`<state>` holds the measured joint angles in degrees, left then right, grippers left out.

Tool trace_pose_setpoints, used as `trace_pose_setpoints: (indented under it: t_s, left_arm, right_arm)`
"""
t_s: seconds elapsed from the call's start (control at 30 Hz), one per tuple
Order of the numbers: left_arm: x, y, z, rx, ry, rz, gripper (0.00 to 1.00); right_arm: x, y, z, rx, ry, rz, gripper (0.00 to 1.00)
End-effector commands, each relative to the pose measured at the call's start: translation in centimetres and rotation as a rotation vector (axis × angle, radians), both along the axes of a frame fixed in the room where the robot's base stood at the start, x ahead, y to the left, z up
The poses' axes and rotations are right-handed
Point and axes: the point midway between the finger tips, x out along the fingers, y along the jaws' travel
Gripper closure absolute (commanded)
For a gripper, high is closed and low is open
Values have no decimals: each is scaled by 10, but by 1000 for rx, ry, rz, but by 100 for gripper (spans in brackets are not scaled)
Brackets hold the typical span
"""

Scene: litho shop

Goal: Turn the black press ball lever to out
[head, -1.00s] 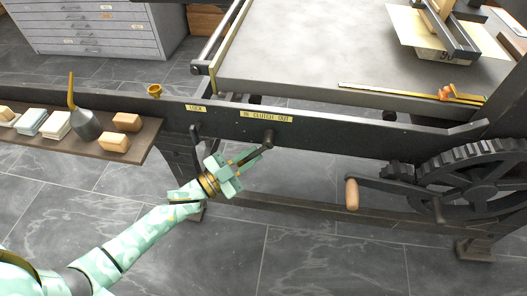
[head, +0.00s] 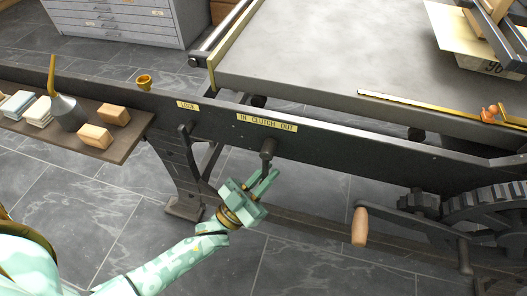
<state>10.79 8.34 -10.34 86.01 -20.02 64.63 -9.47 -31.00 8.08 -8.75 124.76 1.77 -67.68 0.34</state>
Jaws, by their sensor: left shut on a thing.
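The black lever (head: 264,171) hangs from its hub (head: 268,148) on the dark press rail, under the yellow label "IN CLUTCH OUT" (head: 267,122). It points almost straight down, leaning very slightly left. My left gripper (head: 262,187) is shut on its lower end, below the rail. The fingers hide the lever's ball. My right gripper is not in view.
Left of the clutch lever, another dark lever (head: 184,131) sits under the "LOCK" label (head: 187,105). A crank with a wooden handle (head: 360,227) and a gear wheel (head: 490,207) stand at right.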

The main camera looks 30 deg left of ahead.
Motion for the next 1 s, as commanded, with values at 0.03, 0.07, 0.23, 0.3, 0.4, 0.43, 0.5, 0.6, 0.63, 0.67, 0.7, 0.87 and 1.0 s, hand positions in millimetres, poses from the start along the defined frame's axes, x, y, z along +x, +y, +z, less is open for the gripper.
trace_pose_setpoints:
  t_s: [0.03, 0.07, 0.23, 0.3, 0.4, 0.43, 0.5, 0.6, 0.63, 0.67, 0.7, 0.87, 1.0]
  left_arm:
    - [0, -1, -3, -7, 3, 0, 100]
    - [0, -1, -2, -11, 2, 0, 100]
    - [0, -2, -2, -22, -3, -1, 100]
    - [0, -2, -1, -23, -3, -1, 100]
    - [0, -2, -1, -23, -3, -2, 100]
    - [0, -2, -1, -23, -3, -2, 100]
    - [0, -2, -1, -23, -3, -2, 100]
    - [0, -2, -1, -23, -3, -2, 68]
    - [0, -2, -1, -23, -3, -1, 66]
    - [0, -2, -1, -23, -3, -1, 66]
    - [0, -2, -1, -23, -3, -1, 66]
    - [1, -2, -1, -22, -4, -1, 66]
    - [1, -2, 0, -22, -4, -1, 66]
  right_arm:
    - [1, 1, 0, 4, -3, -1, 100]
    - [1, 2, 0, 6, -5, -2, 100]
    - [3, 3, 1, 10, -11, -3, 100]
    - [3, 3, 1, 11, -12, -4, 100]
    - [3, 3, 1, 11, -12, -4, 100]
    - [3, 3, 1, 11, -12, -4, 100]
    - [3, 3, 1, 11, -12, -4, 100]
    - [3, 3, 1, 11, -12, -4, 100]
    - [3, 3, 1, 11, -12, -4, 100]
    - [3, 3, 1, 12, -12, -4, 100]
    - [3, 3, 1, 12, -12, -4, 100]
    - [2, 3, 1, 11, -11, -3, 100]
    - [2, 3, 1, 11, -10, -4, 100]
